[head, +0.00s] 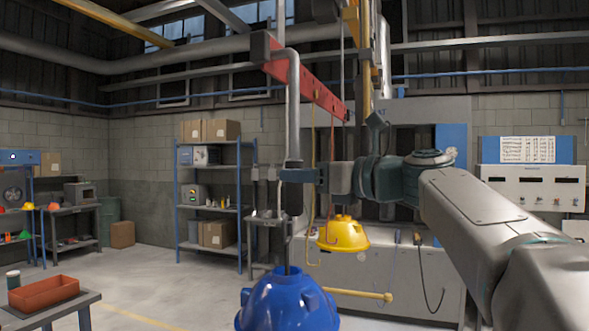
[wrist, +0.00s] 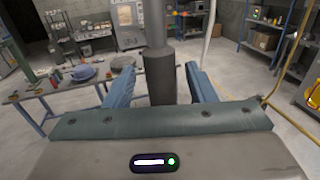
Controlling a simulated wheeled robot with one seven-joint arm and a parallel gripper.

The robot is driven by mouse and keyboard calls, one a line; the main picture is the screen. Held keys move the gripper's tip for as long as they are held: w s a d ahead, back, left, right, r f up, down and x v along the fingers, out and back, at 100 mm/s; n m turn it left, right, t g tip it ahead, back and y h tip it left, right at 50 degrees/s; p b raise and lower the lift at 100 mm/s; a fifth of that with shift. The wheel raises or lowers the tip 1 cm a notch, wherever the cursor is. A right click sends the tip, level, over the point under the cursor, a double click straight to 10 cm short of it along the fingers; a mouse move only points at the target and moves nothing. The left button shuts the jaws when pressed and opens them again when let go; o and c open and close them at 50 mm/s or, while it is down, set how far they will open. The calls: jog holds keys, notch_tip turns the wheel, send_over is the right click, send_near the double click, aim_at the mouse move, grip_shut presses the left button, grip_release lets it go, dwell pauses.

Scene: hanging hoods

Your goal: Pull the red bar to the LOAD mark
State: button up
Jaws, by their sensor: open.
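The red bar (head: 315,90) hangs high in the head view, sloping down to the right, with a dark block at its near end. A grey pipe (head: 293,105) bends down from that end to a dark grip (head: 294,200). My gripper (head: 292,176) is at this lower part. In the wrist view, the dark grip (wrist: 160,78) stands upright between the two blue fingers of my gripper (wrist: 160,85). The fingers are open with gaps on both sides. I cannot make out a LOAD mark.
A blue hood (head: 286,302) hangs below the grip, and a yellow hood (head: 343,234) hangs to its right behind. A yellow rod (head: 360,294) sticks out low. A blue shelf rack (head: 214,208) stands behind. The floor (head: 165,285) at left is mostly clear beyond a table with a red tray (head: 44,292).

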jog(key=shift+x, duration=1.2)
